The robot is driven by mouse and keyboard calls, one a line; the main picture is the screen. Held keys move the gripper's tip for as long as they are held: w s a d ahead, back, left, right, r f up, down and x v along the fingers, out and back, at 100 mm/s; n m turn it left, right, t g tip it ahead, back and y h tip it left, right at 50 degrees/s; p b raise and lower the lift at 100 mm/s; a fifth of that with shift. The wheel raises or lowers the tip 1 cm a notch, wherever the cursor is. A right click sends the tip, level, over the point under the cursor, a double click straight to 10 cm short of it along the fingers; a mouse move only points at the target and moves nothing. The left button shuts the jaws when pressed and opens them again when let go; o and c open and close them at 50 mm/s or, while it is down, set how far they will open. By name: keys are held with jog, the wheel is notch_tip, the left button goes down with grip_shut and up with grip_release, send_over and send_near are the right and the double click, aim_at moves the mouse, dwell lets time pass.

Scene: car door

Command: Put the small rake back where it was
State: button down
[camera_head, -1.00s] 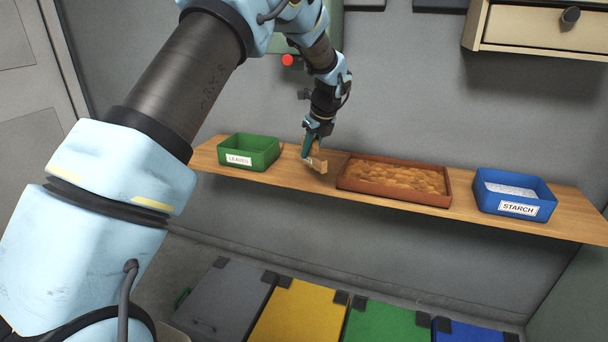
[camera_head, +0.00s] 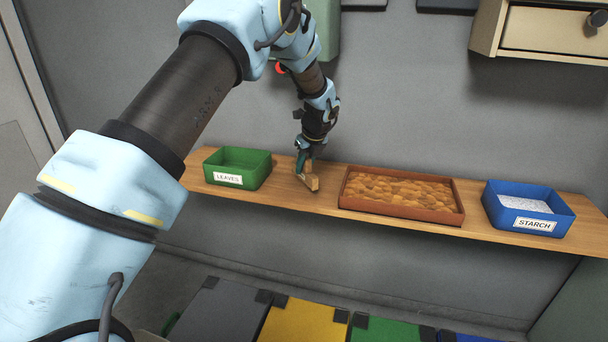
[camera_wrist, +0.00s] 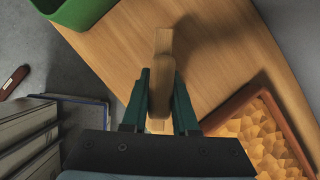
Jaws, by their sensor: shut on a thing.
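The small rake (camera_head: 309,183) is a pale wooden piece at the end of my gripper (camera_head: 303,161). It hangs over the wooden shelf (camera_head: 328,204), between the green bin and the brown tray. I cannot tell whether it touches the shelf. In the wrist view, the rake (camera_wrist: 163,60) sits between the two dark green fingers of my gripper (camera_wrist: 160,100), which are shut on it. Its shadow falls on the shelf to its right. The lower part of the rake is hidden between the fingers.
A green bin (camera_head: 222,180) labelled LEAVES stands left of the gripper. A brown tray (camera_head: 400,212) of lumpy soil-like filling is right of it, then a blue bin (camera_head: 550,225) labelled STARCH. A drawer cabinet (camera_head: 487,40) hangs upper right. Coloured lids (camera_head: 300,323) lie below the shelf.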

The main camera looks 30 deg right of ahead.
aim_at(305, 175)
jog(key=shift+f, duration=1.6)
jog(key=shift+f, duration=0.15)
jog(key=c, duration=0.7)
grip_release()
